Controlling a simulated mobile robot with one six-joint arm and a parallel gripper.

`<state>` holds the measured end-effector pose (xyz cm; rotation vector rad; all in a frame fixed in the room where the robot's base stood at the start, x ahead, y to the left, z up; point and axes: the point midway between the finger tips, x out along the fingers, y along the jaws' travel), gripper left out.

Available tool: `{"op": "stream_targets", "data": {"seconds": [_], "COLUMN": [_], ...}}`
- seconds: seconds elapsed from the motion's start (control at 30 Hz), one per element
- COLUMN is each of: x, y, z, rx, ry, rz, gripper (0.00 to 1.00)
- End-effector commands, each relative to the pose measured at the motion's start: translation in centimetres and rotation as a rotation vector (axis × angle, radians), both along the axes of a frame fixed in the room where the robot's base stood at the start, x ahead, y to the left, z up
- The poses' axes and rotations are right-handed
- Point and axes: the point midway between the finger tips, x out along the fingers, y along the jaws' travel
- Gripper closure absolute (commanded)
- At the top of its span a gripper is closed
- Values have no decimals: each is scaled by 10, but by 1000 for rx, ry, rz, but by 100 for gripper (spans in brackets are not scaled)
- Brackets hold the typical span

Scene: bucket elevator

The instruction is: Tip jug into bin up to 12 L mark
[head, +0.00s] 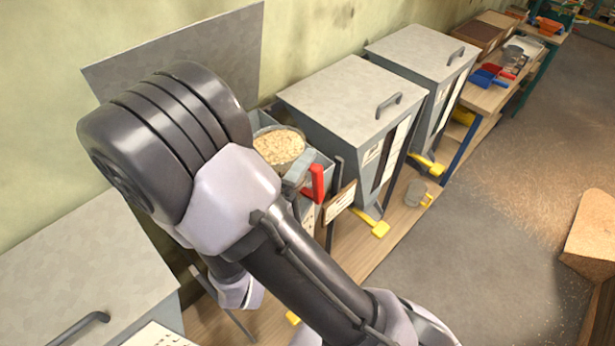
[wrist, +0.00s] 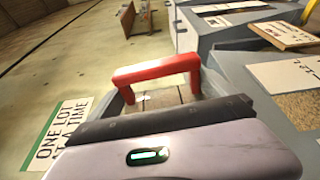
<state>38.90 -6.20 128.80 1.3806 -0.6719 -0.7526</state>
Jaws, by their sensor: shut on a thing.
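A round, clear-sided jug (head: 278,147) holds pale flakes or grain and looks roughly upright in the head view. A grey open bin (head: 262,121) is around or just behind it; I cannot tell if they touch. A red handle-like bar (head: 316,182) stands right of the jug and also shows in the wrist view (wrist: 155,70). My gripper (wrist: 150,120) is shut, apparently on the jug; its fingers and grip point are hidden by its own housing and my arm. No 12 L mark is readable.
Grey lidded hoppers (head: 345,92) (head: 418,52) stand to the right, another grey lid (head: 75,265) at lower left. A grey cup with a yellow handle (head: 416,193) is on the low wooden shelf. A grey panel (head: 180,58) rises behind.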

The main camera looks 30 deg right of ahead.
Motion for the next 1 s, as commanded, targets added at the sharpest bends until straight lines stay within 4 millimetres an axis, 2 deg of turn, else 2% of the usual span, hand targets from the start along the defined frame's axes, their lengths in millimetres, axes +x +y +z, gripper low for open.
{"op": "stream_targets", "data": {"seconds": [1.0], "x": [-1], "y": [-1], "z": [19], "rx": [-65], "ry": [123], "rz": [-2], "gripper": [79]}}
